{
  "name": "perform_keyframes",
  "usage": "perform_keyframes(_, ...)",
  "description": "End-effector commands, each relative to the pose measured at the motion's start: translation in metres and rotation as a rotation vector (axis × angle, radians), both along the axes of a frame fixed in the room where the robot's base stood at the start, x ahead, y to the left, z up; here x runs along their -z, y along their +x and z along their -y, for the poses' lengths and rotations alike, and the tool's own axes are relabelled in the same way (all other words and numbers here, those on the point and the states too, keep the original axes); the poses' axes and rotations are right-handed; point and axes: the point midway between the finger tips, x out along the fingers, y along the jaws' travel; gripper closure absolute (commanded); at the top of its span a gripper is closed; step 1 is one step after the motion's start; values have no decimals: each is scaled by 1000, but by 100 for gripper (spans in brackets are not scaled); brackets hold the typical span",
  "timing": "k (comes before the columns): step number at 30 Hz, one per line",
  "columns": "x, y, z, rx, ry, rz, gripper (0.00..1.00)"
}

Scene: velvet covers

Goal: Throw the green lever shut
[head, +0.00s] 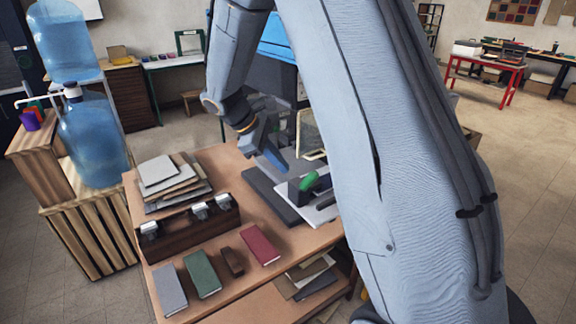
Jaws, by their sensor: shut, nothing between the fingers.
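The green lever (308,181) is a short rounded handle beside a dark block on a pale plate, on the table's right part. Its lower right side is near my arm, which covers part of this area. My gripper (279,163) points down and right, to the upper left of the lever. Its fingers are shut and hold nothing. A gap shows between the fingertips and the lever in this view; the depth between them is hard to tell.
The wooden table (215,239) also bears a stack of boards (160,172), a dark wooden box with metal clasps (190,226), and grey, green and maroon books (261,245) in front. A wooden stand with blue water bottles (92,140) is at left.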

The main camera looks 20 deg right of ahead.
Motion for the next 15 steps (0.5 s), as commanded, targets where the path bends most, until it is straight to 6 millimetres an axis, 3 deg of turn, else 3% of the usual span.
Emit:
perform_keyframes(1, -9, 5, -5, -1, 1, 5, 100)
perform_keyframes(9, -55, 21, 25, 1, 0, 6, 100)
perform_keyframes(15, -79, 26, 37, 0, 0, 3, 100)
